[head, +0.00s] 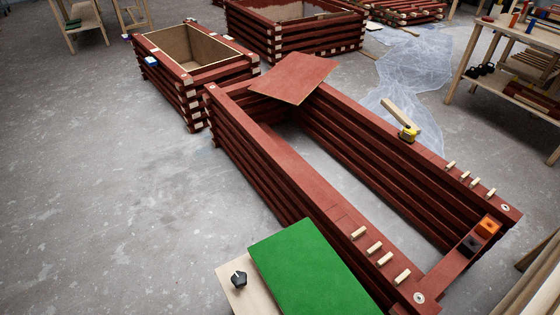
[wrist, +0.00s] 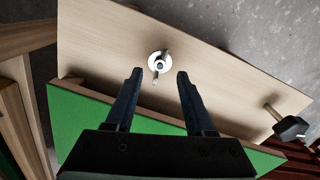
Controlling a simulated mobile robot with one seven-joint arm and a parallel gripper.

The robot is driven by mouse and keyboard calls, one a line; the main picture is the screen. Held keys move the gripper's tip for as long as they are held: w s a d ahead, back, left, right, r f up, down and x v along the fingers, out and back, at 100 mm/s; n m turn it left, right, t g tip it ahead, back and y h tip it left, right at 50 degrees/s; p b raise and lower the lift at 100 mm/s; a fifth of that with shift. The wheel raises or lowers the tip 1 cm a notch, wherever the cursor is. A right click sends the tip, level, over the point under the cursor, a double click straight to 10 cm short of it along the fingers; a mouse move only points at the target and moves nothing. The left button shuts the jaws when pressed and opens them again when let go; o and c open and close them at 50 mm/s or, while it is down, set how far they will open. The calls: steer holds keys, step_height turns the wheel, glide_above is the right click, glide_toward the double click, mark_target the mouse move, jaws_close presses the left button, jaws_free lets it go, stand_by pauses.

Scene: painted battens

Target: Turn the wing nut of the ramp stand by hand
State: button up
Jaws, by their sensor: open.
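The ramp stand has a green top (head: 312,268) and a pale wooden board (head: 236,296), at the bottom of the head view. In the wrist view the board (wrist: 215,75) lies beyond the green panel (wrist: 75,120). The wing nut (wrist: 157,66), small and metallic on a round pale washer, sits on the board. My gripper (wrist: 160,75) is open, with one dark finger to each side of the wing nut in the picture. I see no contact, and the depth gap is unclear. The head view shows neither my gripper nor the wing nut.
A black knob (wrist: 291,128) on a stem stands on the board, right of my gripper; it also shows in the head view (head: 238,279). A long red batten frame (head: 268,165) stands beside the stand. The grey floor (head: 90,190) at left is clear.

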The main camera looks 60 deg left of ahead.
step_height(320, 180, up, 9)
steer(key=p, duration=0.3)
steer(key=shift+r, duration=0.2)
